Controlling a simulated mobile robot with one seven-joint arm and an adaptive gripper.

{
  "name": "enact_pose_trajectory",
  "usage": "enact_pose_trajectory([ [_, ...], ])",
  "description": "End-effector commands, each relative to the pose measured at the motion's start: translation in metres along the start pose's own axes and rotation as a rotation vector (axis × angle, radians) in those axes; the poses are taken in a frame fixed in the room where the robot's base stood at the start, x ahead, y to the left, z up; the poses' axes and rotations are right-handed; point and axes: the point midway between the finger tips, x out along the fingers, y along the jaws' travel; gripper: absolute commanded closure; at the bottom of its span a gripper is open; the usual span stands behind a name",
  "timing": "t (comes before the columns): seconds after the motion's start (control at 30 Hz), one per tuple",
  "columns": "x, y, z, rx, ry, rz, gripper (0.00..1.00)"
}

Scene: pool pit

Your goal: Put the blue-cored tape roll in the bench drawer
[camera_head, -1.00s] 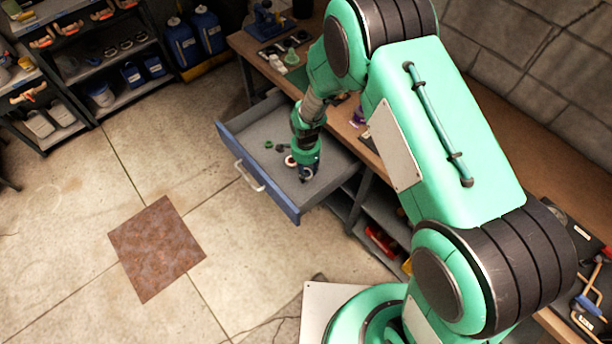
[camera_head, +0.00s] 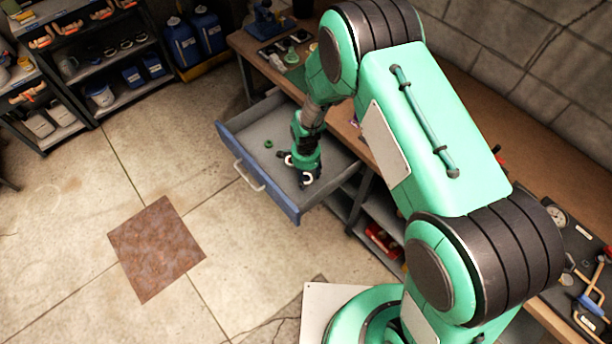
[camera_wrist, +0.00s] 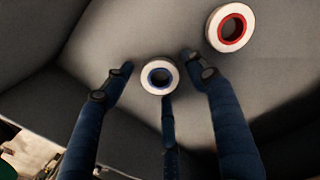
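The blue-cored tape roll (camera_wrist: 145,76), a white ring with a blue inner rim, lies on the grey floor of the open bench drawer (camera_head: 262,177). In the wrist view my gripper (camera_wrist: 159,64) has its dark fingers spread around the roll, with a gap at the left and a narrow one at the right. A third finger shows just below it. The gripper is open and points down into the drawer. In the head view the gripper (camera_head: 305,180) is low in the drawer's near right part and partly covers the roll.
A red-cored tape roll (camera_wrist: 214,28) lies close by in the drawer, beyond the right finger. A small green ring (camera_head: 268,143) lies further left. The drawer front with its handle (camera_head: 249,176) faces open floor. The workbench (camera_head: 480,175) runs behind my arm.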

Motion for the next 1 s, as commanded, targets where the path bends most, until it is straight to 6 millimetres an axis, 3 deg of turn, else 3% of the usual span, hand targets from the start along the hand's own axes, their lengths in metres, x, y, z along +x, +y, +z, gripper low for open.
enact_pose_trajectory([
  [0.47,-0.01,-0.001,0.0,0.0,0.0,-0.001,0.43],
  [1.0,-0.091,0.0,0.0,0.0,0.0,-0.001,0.43],
])
